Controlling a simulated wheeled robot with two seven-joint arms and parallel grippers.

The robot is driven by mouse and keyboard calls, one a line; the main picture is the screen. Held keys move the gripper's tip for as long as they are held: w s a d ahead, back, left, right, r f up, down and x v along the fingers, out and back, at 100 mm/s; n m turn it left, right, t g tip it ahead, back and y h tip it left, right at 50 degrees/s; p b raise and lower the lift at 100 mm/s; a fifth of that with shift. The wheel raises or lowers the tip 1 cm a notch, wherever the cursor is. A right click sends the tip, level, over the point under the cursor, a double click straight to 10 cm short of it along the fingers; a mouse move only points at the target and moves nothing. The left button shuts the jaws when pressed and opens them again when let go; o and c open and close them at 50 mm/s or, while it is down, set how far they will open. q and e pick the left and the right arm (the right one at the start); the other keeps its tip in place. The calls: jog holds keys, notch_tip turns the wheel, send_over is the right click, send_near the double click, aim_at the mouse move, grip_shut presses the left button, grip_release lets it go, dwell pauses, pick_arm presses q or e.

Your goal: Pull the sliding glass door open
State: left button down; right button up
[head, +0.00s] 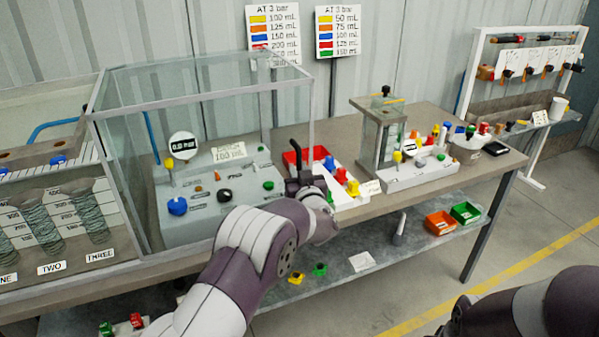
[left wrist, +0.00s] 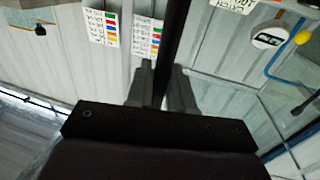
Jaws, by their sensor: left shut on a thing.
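The glass enclosure (head: 205,78) stands on the left half of the bench, with a pale frame and clear panes. Its front glass (head: 230,115) spans towards the right front corner; how far the door is open I cannot tell. My left gripper (head: 300,186) is at that right front corner, shut on a black upright handle (head: 304,160). In the left wrist view the black handle (left wrist: 174,45) runs between the two grey fingers of my left gripper (left wrist: 165,78). My right arm shows at the lower right; its gripper is not clearly seen.
Inside the enclosure is a grey panel (head: 235,200) with a gauge and knobs. A red and white tray (head: 305,157) and a small glass-sided stand (head: 380,135) are to the right of my gripper. A shelf (head: 335,275) with loose coloured parts runs below.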

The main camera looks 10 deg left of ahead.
pick_arm(q)
jog(key=c, duration=1.2)
grip_release()
jog(key=shift+a, duration=0.1)
jog(key=b+v, duration=0.2)
jog(key=v, duration=1)
jog(key=shift+s, duration=0.35)
